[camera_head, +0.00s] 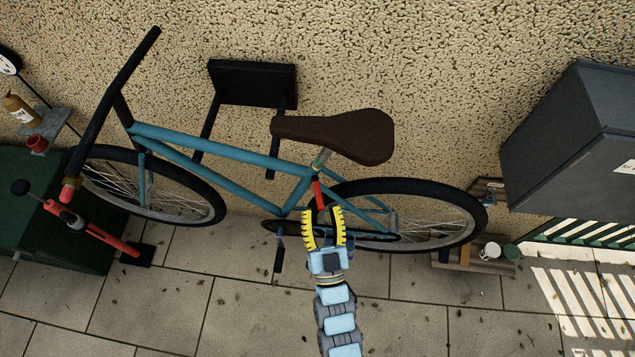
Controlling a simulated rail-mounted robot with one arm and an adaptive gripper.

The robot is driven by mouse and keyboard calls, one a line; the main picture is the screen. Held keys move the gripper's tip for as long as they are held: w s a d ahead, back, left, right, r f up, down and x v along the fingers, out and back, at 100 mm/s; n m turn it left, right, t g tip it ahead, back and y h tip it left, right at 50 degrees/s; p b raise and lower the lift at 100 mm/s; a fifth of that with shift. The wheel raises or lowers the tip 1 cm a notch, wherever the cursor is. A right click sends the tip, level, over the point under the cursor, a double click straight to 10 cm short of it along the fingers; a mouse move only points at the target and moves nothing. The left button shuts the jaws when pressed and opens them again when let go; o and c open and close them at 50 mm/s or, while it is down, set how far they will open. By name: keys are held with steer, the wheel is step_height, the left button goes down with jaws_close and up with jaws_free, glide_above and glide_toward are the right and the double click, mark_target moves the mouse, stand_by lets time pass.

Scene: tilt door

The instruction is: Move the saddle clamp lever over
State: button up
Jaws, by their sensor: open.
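The saddle clamp lever (318,194) is a small red lever just below the brown saddle (345,135), where the seat post (321,158) meets the blue bicycle frame (215,164). It points downward beside the seat tube. My gripper (322,211) has yellow ribbed fingers and comes up from the bottom of the view. Its fingers are apart, and the lower end of the lever appears between or just behind the fingertips. I cannot tell whether the fingers touch it.
The bicycle hangs on a black wall rack (252,83). A grey cabinet (575,135) is at the right. A red-handled stand (95,232) and a green box (50,235) are at the left. A low wooden shelf (480,259) with cups is behind the rear wheel (440,215). The paved floor in front is clear.

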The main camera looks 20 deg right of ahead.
mark_target(318, 189)
steer(key=shift+x, duration=3.1)
jaws_close()
